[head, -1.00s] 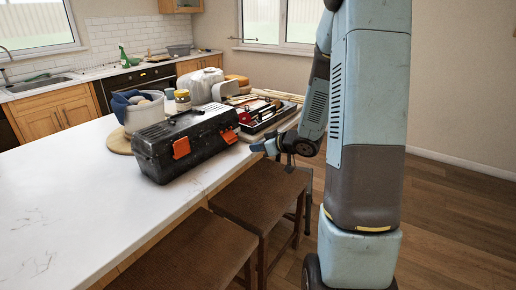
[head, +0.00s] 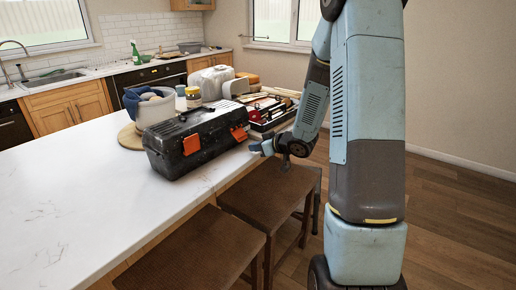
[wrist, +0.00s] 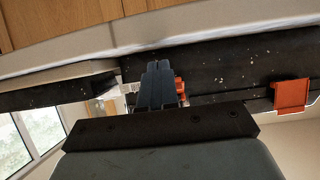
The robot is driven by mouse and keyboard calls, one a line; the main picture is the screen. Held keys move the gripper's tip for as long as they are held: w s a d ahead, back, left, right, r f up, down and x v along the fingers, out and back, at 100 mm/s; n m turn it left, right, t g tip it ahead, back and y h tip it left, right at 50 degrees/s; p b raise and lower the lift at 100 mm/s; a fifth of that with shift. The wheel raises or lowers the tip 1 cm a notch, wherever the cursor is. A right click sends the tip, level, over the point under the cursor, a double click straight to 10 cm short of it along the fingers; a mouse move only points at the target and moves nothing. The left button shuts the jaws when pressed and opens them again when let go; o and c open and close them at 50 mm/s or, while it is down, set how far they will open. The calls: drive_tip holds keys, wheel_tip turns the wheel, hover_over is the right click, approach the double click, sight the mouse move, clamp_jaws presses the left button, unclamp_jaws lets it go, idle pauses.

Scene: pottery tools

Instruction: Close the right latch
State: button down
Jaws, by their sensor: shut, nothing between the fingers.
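A black, worn toolbox (head: 172,165) sits on the white counter in the head view. Two orange latches are on its front side: the left latch (head: 191,144) and the right latch (head: 239,133). My gripper (head: 256,147) is shut and empty, just beside and slightly below the right latch. In the wrist view, which looks upside down, my closed fingers (wrist: 158,70) partly cover the right latch (wrist: 180,87); I cannot tell whether they touch it. The left latch (wrist: 290,96) shows at the right there. The right latch seems tilted out in the head view, but its exact angle is unclear.
A pot with blue cloth (head: 150,108), a jar (head: 193,97) and a tray of tools (head: 268,112) stand behind the toolbox. Brown stools (head: 268,192) stand along the counter's front edge. The counter's left part (head: 75,180) is clear.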

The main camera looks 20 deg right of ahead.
sight(243, 139)
drive_tip(key=shift+w+a+f, duration=0.25)
drive_tip(key=shift+w+a, duration=0.05)
drive_tip(key=shift+w, duration=0.05)
drive_tip(key=shift+w+a, duration=0.65)
drive_tip(key=shift+w, duration=0.35)
drive_tip(key=shift+w+a, duration=0.6)
drive_tip(key=shift+w, duration=0.35)
drive_tip(key=shift+r, duration=1.1)
drive_tip(key=shift+v, duration=0.95)
drive_tip(key=shift+s+d+r, duration=0.25)
drive_tip(key=shift+s+r, duration=0.05)
drive_tip(key=shift+r, duration=0.35)
drive_tip(key=shift+s+d+r, duration=0.15)
drive_tip(key=shift+s+r, duration=0.1)
drive_tip(key=shift+r, duration=0.45)
drive_tip(key=r, duration=0.1)
drive_tip(key=w+a+r, duration=0.1)
drive_tip(key=w+r, duration=0.1)
drive_tip(key=r, duration=0.1)
drive_tip(key=shift+a+r, duration=0.1)
drive_tip(key=shift+a, duration=0.05)
